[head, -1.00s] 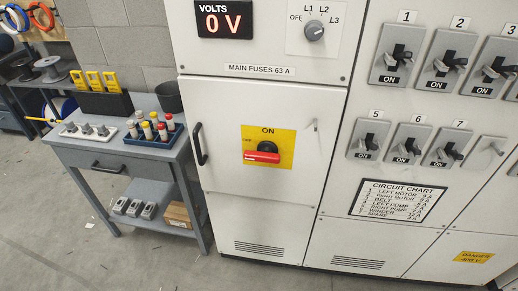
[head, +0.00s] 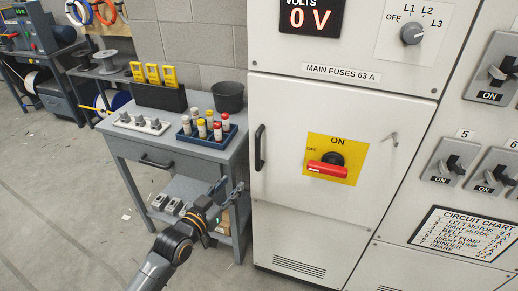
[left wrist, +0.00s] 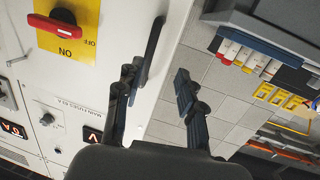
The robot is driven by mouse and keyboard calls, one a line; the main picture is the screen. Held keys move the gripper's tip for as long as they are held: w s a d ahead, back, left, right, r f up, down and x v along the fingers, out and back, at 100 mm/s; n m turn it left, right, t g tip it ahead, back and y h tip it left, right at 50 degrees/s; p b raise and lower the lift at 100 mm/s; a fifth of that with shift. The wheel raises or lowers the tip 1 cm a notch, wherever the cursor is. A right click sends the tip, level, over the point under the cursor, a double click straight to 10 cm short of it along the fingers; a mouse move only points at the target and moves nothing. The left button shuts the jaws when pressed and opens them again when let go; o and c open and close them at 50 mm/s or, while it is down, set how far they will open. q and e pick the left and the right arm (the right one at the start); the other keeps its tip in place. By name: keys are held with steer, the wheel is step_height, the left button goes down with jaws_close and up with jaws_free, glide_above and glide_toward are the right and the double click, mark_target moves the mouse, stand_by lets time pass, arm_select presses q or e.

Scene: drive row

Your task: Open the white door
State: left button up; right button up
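The white door (head: 290,185) is a panel of the cabinet under the "MAIN FUSES 63 A" label, and it looks closed. Its black bar handle (head: 260,148) is upright on the left edge. A red rotary switch (head: 328,170) on a yellow plate is on the door; its red grip lies roughly level. My left gripper (head: 231,187) is open and empty, left of the door and lower than the handle in the head view. In the left wrist view, the handle (left wrist: 152,48) shows just beyond the spread fingers (left wrist: 155,92), apparently untouched. My right gripper is out of view.
A grey workbench (head: 185,152) stands left of the cabinet, close to my left arm. It holds a blue tray (head: 208,136) of fuses, a dark bin (head: 228,97) and yellow meters (head: 153,73). A small latch (head: 393,138) is on the door's right. Open floor lies at the lower left.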

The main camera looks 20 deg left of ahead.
mark_target(256, 149)
arm_select(q)
step_height(256, 149, up, 5)
steer(key=shift+m+t+h, duration=0.3)
steer(key=shift+t+h, duration=0.1)
steer(key=x, duration=0.4)
steer(key=p+x, duration=0.1)
steer(key=x, duration=0.8)
steer(key=shift+s+d+f+p, duration=0.1)
steer(key=shift+s+d+p, duration=0.05)
steer(key=shift+d+p, duration=0.2)
steer(key=shift+w+d, duration=0.1)
steer(key=shift+w, duration=0.4)
jaws_close()
